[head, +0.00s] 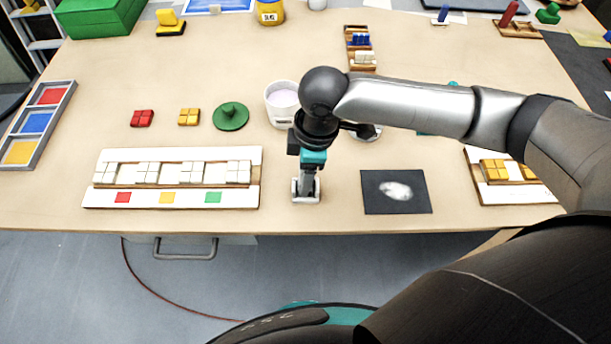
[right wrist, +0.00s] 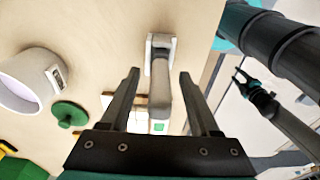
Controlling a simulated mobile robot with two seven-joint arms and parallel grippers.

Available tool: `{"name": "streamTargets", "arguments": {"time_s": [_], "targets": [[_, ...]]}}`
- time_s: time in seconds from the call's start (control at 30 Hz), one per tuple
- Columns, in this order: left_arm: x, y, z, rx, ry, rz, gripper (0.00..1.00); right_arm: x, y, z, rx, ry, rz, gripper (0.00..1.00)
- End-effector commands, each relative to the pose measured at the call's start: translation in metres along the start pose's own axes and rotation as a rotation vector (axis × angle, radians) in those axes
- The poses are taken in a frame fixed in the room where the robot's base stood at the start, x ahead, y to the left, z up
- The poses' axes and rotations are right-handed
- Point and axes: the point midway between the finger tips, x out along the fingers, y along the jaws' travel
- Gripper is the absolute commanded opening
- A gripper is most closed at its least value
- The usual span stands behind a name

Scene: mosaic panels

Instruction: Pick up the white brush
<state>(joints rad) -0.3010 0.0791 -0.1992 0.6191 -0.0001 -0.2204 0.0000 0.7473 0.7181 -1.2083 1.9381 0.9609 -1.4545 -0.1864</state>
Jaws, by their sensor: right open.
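The white brush (head: 306,189) stands near the table's front edge, with a white head and a greyish handle. In the right wrist view the brush (right wrist: 160,62) rises between my right fingers, its head on the table. My right gripper (head: 312,166) is above the brush in the head view, and its body hides the handle's upper part. In the right wrist view the gripper (right wrist: 160,74) is open, with a gap between each finger and the handle. My left gripper is outside the head view; a small dark gripper-like part (right wrist: 243,79) shows at the right wrist view's right.
A white cup (head: 283,103) and a green lid (head: 231,115) stand behind the brush. A tile panel (head: 105,198) lies to its left and a dark mat (head: 370,200) with a white patch to its right. Bare table surrounds the brush.

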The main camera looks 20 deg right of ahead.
Motion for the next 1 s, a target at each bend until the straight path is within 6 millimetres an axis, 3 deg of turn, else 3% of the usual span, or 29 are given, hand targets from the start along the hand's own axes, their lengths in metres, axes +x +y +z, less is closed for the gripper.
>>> {"name": "streamTargets", "arguments": {"time_s": [0.13,0.4,0.9,1.0], "targets": [[0.004,-0.001,0.001,-0.001,0.000,-0.002,0.50,0.018,-0.001,0.000,-0.002,0.000,0.000,0.62],[0.004,-0.001,0.001,-0.001,0.000,-0.002,0.50,0.021,0.000,0.000,-0.002,0.000,0.001,0.62],[0.004,-0.001,0.000,0.001,0.001,-0.001,0.50,0.021,0.000,0.000,-0.002,0.000,0.001,0.07],[0.004,-0.001,0.000,0.001,0.001,-0.001,0.50,0.021,0.000,0.000,-0.002,0.000,0.001,0.00]]}}
